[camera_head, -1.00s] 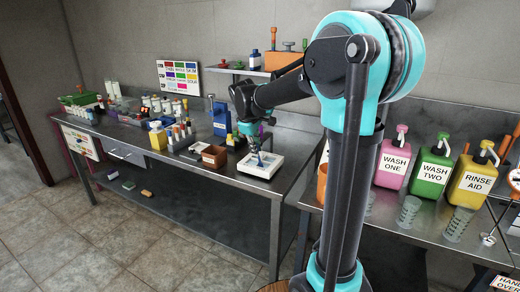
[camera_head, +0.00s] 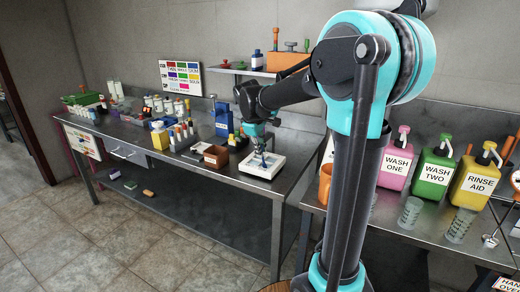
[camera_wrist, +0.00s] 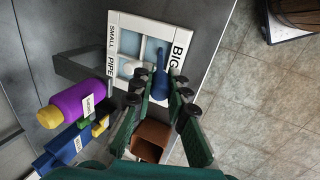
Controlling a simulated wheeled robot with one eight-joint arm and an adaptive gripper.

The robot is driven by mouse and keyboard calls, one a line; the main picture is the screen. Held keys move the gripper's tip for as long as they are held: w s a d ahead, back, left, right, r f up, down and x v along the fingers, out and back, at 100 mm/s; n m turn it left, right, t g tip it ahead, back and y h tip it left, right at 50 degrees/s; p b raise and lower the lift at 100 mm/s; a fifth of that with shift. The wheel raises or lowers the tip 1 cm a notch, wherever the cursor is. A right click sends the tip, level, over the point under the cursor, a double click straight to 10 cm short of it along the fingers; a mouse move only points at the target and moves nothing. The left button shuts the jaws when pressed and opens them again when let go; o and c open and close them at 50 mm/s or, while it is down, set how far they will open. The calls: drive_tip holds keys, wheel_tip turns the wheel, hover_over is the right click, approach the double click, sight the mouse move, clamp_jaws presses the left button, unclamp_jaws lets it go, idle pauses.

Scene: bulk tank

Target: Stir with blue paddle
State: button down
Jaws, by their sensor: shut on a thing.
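The blue paddle (camera_wrist: 159,83) is between the fingertips of my gripper (camera_wrist: 161,92) in the wrist view. My gripper is shut on it. The paddle's thin end reaches over a white-framed tray (camera_wrist: 122,18) with pale compartments, marked "SMALL PIPE" and "BIG". The tray also shows in the head view (camera_head: 279,172), near the right end of the metal bench, with my gripper (camera_head: 260,150) just above it. I cannot tell whether the paddle touches the liquid or the tray floor.
A brown box (camera_head: 215,156) stands just left of the tray. A purple bottle (camera_wrist: 72,105) and a blue stand (camera_head: 222,117) are close by. Several bottles crowd the bench further left. WASH ONE (camera_head: 395,165) and other jugs stand on the right bench.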

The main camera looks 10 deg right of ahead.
drive_tip(key=shift+r, duration=0.1)
drive_tip(key=shift+r, duration=3.55)
drive_tip(key=shift+s, duration=0.1)
